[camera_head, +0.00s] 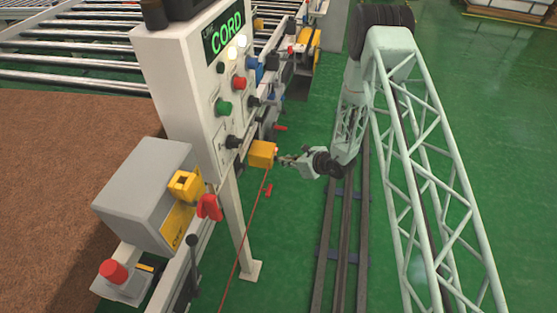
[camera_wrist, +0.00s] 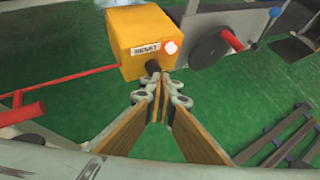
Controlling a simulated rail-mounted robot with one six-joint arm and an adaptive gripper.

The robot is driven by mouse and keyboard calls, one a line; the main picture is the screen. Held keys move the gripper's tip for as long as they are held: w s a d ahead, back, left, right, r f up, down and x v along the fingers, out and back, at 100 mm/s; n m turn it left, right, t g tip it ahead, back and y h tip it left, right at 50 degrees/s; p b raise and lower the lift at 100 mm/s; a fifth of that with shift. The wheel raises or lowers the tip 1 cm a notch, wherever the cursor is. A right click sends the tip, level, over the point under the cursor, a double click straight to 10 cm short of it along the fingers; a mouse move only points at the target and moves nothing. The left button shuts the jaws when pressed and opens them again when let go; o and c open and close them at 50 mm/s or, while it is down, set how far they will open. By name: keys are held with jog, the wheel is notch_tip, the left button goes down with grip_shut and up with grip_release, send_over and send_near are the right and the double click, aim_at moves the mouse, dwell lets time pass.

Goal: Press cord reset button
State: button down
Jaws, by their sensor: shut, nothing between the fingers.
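The yellow cord switch box (camera_head: 261,154) hangs beside the white control post, with a red cord (camera_head: 251,223) running from it. In the wrist view the box (camera_wrist: 140,37) has a label reading RESET (camera_wrist: 146,49) and a round pale button with a reddish rim (camera_wrist: 171,47) right of the label. A black stub (camera_wrist: 152,66) sticks out below the label. My gripper (camera_head: 284,160) is just right of the box in the head view. In the wrist view my gripper (camera_wrist: 161,80) is shut and empty, its tips close below the stub and button. I cannot tell whether they touch.
The control post (camera_head: 178,76) carries a lit CORD display (camera_head: 226,34) and several buttons. A grey box (camera_head: 146,193) and a brown mattress (camera_head: 62,165) are at left. In the wrist view a black disc (camera_wrist: 209,48) with a red handle sits right of the box.

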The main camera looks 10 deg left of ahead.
jog(key=shift+a, duration=0.5)
dwell(0.8)
jog(key=shift+d, duration=0.2)
jog(key=shift+s+d+b, duration=0.1)
jog(key=shift+d+b, duration=0.2)
jog(key=shift+d, duration=0.8)
jog(key=shift+d, duration=0.1)
jog(key=shift+s+d+b, duration=0.15)
jog(key=shift+d+b, duration=0.05)
jog(key=shift+d, duration=1)
jog(key=shift+s+d+b, duration=0.15)
jog(key=shift+d, duration=1.05)
jog(key=shift+r, duration=0.1)
